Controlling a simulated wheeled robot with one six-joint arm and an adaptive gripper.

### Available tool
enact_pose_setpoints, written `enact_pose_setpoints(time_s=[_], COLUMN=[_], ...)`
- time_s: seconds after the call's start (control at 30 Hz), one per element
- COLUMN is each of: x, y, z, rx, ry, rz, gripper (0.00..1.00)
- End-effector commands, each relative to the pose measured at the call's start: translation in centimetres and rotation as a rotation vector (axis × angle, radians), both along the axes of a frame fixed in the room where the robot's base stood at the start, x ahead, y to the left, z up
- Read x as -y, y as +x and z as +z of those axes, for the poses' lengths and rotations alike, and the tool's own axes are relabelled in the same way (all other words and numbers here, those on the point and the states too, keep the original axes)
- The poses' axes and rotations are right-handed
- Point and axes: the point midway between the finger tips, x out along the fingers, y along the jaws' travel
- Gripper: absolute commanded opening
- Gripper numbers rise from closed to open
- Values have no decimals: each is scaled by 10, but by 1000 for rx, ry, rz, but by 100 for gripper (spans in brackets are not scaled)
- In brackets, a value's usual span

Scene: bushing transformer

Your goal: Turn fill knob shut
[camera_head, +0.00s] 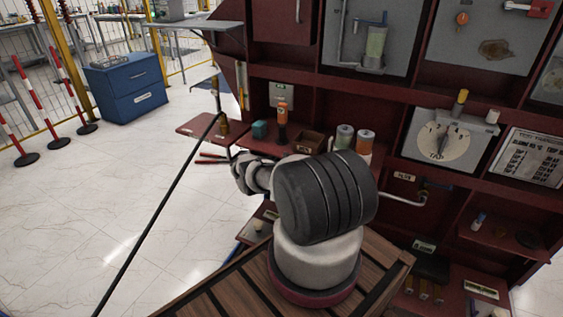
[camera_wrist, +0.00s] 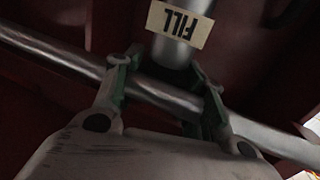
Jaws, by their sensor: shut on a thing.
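In the wrist view, the fill knob (camera_wrist: 173,52) is a grey metal cylinder, with a pale plate marked FILL, upside down, in front of its upper part. My gripper (camera_wrist: 167,68) has one finger on each side of the cylinder's lower end and is shut on it. A grey metal pipe (camera_wrist: 60,52) runs slantwise behind the fingers from upper left to lower right. The knob's turning angle cannot be read. In the head view my arm's thick dark link hides the gripper and the knob.
The dark red cabinet (camera_head: 390,88) fills the right side, with a TAP dial (camera_head: 441,143) and several bottles on a shelf. A blue drawer box (camera_head: 126,88) stands farther back.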

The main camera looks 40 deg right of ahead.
Motion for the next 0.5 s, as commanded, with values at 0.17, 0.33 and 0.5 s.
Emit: enact_pose_setpoints(time_s=[0.17,0.33,0.5], x=[0,0,0], y=[1,1,1], z=[1,1,1], rx=[0,1,1], ry=[-1,-1,-1], rz=[0,0,0], gripper=[17,17,62])
